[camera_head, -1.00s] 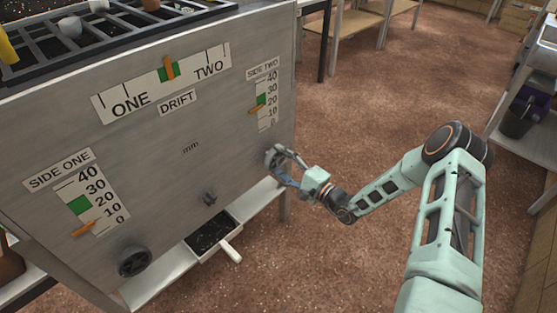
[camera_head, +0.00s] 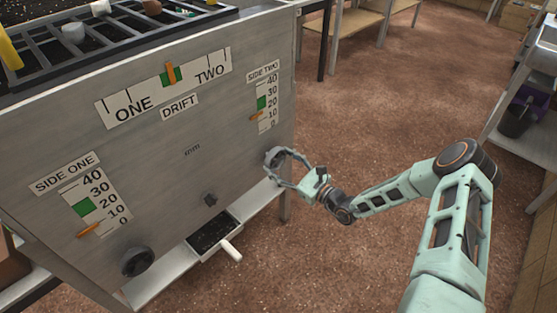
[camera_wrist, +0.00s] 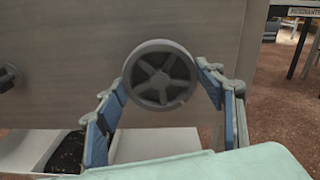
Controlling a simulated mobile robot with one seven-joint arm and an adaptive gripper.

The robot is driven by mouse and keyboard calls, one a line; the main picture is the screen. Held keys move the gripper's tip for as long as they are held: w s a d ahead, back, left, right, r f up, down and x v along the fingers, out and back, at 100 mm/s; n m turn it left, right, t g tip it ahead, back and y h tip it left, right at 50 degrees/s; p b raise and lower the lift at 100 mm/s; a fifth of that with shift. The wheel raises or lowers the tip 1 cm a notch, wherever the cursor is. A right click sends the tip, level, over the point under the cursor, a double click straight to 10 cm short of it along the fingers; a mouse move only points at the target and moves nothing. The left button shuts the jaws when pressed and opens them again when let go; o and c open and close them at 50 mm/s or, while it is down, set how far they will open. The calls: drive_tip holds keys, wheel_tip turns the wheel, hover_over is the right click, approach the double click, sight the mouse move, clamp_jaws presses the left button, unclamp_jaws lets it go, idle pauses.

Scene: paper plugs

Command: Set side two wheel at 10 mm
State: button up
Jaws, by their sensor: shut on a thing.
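The side two wheel (camera_wrist: 161,75) is a dark grey spoked handwheel on the front panel. It also shows at the panel's right side in the head view (camera_head: 272,157). My gripper (camera_wrist: 165,82) has one finger on each side of its rim and is shut on it; it also shows in the head view (camera_head: 287,170). The side two scale (camera_head: 266,96) runs from 0 to 40 with a green block near 20. Its orange pointer (camera_head: 256,117) is near the 10 mark, slightly tilted; its exact reading is too small to tell.
The side one wheel (camera_head: 138,262) and side one scale (camera_head: 95,208) are at the panel's lower left. The drift scale (camera_head: 164,86) is at the top. A small knob (camera_head: 210,199) sits mid-panel, above a black-filled tray (camera_head: 215,237). The floor around my arm is clear.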

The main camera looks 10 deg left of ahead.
sight(278, 161)
drive_tip(key=m, duration=0.5)
drive_tip(key=shift+m, duration=0.4)
drive_tip(key=m, duration=0.5)
drive_tip(key=shift+p, duration=0.35)
drive_tip(key=o, duration=1.2)
drive_tip(key=shift+c, duration=0.2)
drive_tip(key=shift+p+v, duration=0.65)
drive_tip(key=shift+v, duration=1.4)
